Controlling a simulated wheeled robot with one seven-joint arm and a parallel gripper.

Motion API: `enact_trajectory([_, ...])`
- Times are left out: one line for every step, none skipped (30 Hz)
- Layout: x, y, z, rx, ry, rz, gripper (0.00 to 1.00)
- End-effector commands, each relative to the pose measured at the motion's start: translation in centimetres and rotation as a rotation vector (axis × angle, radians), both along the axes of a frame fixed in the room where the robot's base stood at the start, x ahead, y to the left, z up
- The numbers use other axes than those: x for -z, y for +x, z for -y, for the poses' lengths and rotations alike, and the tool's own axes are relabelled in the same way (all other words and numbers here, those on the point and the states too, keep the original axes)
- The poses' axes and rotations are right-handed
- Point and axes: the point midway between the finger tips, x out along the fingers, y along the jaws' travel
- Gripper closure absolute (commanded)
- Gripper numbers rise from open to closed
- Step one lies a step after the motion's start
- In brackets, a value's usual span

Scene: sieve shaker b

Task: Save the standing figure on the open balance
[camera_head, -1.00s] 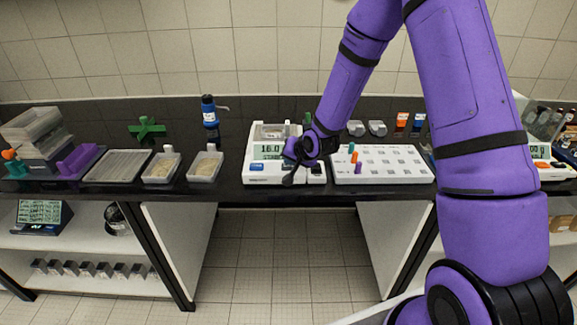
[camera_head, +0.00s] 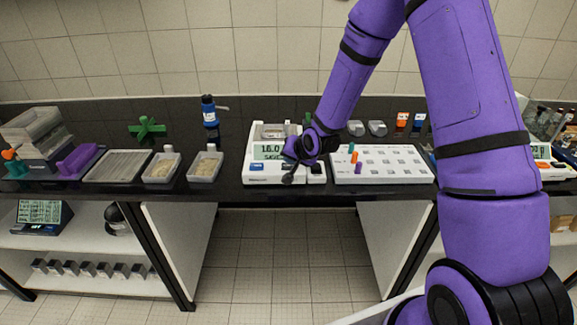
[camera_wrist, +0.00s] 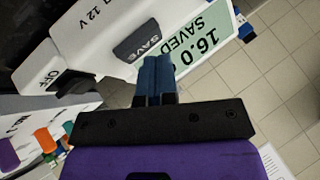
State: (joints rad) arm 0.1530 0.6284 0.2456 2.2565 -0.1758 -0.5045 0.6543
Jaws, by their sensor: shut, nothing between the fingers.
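The open balance (camera_head: 285,181) is a white unit on the black bench, with a pan at its back and a green-grey display (camera_head: 268,151) at its front left. In the wrist view the display (camera_wrist: 203,45) reads 16.0 with SAVED beside the figure. The dark SAVE key (camera_wrist: 139,40) lies just beyond my fingertips. My gripper (camera_wrist: 153,64) has its blue fingers shut and empty, close over the front panel by that key. I cannot tell whether the tips touch it. The OFF key (camera_wrist: 72,84) is to the left, partly shaded.
A white board (camera_head: 400,177) with coloured pegs stands right of the balance. Another balance (camera_head: 552,171) shows at the far right.

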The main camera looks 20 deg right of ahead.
Motion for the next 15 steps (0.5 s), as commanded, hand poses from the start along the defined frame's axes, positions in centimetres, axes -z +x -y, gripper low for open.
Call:
enact_trajectory([-0.33,0.01,0.03,0.001,0.0,0.001,1.0])
enact_trajectory([-0.49,0.01,0.03,0.001,0.0,0.001,1.0])
enact_trajectory([-0.66,0.0,0.04,0.001,0.0,0.001,1.0])
enact_trajectory([-0.77,0.01,0.05,0.001,0.0,0.001,1.0])
enact_trajectory([-0.85,0.0,0.05,0.001,0.0,0.001,1.0])
enact_trajectory([-0.9,-0.01,0.04,0.001,-0.001,0.0,1.0])
enact_trajectory([-0.91,-0.01,0.05,0.001,-0.001,0.0,1.0])
enact_trajectory([-0.91,-0.01,0.03,0.001,-0.001,-0.001,1.0])
enact_trajectory([-0.9,-0.01,0.03,0.001,-0.001,-0.001,1.0])
enact_trajectory([-0.9,-0.01,0.03,0.001,-0.001,-0.001,1.0])
enact_trajectory([-0.89,-0.01,0.02,0.001,-0.001,-0.001,1.0])
enact_trajectory([-0.89,-0.01,0.02,0.001,-0.001,-0.001,1.0])
enact_trajectory([-0.89,-0.01,0.02,0.001,-0.001,-0.001,1.0])
enact_trajectory([-0.9,-0.01,0.02,0.001,-0.001,-0.001,1.0])
enact_trajectory([-0.97,0.0,0.02,0.001,0.0,0.001,1.0])
